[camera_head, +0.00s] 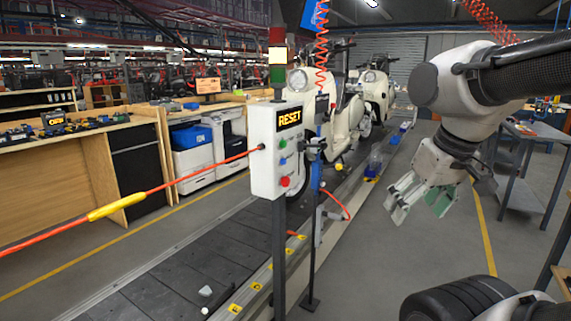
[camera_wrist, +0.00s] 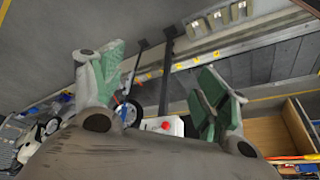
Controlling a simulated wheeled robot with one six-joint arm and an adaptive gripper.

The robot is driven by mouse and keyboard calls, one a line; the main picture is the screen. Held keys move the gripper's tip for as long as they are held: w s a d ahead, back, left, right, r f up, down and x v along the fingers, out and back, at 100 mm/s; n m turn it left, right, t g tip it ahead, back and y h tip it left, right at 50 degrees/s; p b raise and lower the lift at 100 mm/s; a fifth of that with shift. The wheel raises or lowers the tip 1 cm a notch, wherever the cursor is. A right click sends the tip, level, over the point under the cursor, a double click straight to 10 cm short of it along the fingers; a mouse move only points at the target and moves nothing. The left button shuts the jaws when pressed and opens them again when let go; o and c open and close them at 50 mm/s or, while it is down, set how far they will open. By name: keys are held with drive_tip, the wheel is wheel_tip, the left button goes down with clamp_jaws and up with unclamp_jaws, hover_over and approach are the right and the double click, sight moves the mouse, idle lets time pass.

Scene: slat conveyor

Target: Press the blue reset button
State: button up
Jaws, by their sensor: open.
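The white control box (camera_head: 277,150) stands on a dark post beside the conveyor, with a lit RESET sign (camera_head: 289,118) at its top. On its face are a green button (camera_head: 283,144), the blue button (camera_head: 283,161) below it and a red button (camera_head: 285,182) lowest. My gripper (camera_head: 418,208) is open and empty, to the right of the box and well apart from it, pointing downward. In the wrist view, my open fingers (camera_wrist: 158,95) frame the floor and posts. The box (camera_wrist: 165,125) shows there partly, with a red button on it; the blue button cannot be made out.
An orange cord with a yellow handle (camera_head: 118,206) runs to the box's left side. A thin dark stand (camera_head: 314,230) is close to the box's right. Cream scooters (camera_head: 348,108) stand on the slat conveyor (camera_head: 210,262) behind. The grey floor below my gripper is clear.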

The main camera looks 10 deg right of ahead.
drive_tip(key=shift+d, duration=0.15)
drive_tip(key=c, duration=0.3)
drive_tip(key=f, duration=0.1)
drive_tip(key=d+f+m+g, duration=0.1)
drive_tip(key=d+f+g, duration=0.1)
drive_tip(key=shift+w+d+f+m, duration=0.15)
drive_tip(key=shift+w+f+m, duration=0.1)
drive_tip(key=shift+f+m, duration=0.05)
drive_tip(key=c, duration=1)
drive_tip(key=f+m+g, duration=0.1)
drive_tip(key=w+f+m+y, duration=0.1)
drive_tip(key=f, duration=0.1)
drive_tip(key=shift+w+f+g, duration=0.15)
drive_tip(key=shift+f+g, duration=0.1)
drive_tip(key=shift+g, duration=0.15)
clamp_jaws()
drive_tip(key=w+a+f+m+y, duration=0.6)
drive_tip(key=w+f+m+y, duration=0.2)
drive_tip(key=w+m+y, duration=0.15)
drive_tip(key=w+m+t+y, duration=0.2)
drive_tip(key=w+m+t, duration=0.6)
drive_tip(key=w, duration=0.6)
drive_tip(key=w+d+r+m+t, duration=0.1)
drive_tip(key=w+r+m+t, duration=0.3)
drive_tip(key=w+r+m, duration=0.2)
drive_tip(key=shift+w+r, duration=0.85)
drive_tip(key=shift+w, duration=0.2)
drive_tip(key=shift+d, duration=0.1)
